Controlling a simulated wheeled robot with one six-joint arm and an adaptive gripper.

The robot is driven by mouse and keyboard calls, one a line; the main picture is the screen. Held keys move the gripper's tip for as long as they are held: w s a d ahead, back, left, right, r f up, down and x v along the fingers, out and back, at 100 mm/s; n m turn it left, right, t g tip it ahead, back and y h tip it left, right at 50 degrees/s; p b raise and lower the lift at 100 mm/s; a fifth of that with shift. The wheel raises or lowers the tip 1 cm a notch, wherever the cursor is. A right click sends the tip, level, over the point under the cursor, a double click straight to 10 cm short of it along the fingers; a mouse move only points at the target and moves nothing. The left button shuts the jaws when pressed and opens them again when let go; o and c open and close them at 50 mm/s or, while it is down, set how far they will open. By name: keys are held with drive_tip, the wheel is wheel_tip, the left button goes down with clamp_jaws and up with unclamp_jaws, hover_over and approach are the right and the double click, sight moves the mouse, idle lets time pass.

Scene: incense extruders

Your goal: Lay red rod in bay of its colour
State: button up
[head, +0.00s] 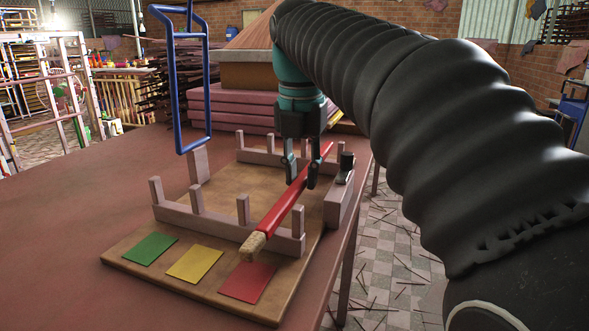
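The red rod (285,207) has a pale, tan near end and lies lengthwise from the front right towards the back right of the wooden rack board (140,262). It crosses the front rail between its two rightmost posts, in the bay behind the red card (248,282). I cannot tell whether it rests on the rail or hangs just above. My gripper (302,178) points down with one finger on each side of the rod, close against it. The rod's far part is partly hidden by the fingers.
Yellow (195,263) and green (150,248) cards mark the other bays, which look empty. A blue metal frame (176,85) stands at the rack's left. Pink slabs (235,108) are stacked behind. A pale block with a dark knob (340,195) stands close on the right, near the table edge.

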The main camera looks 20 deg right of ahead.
sight(301, 179)
drive_tip(key=shift+o, duration=0.7)
drive_tip(key=r, duration=0.2)
drive_tip(key=r+p, duration=0.1)
drive_tip(key=r, duration=0.2)
drive_tip(key=r+p, duration=0.1)
drive_tip(key=r, duration=0.2)
drive_tip(key=shift+s+a+r, duration=0.2)
drive_tip(key=shift+s+r, duration=0.05)
drive_tip(key=shift+s, duration=0.05)
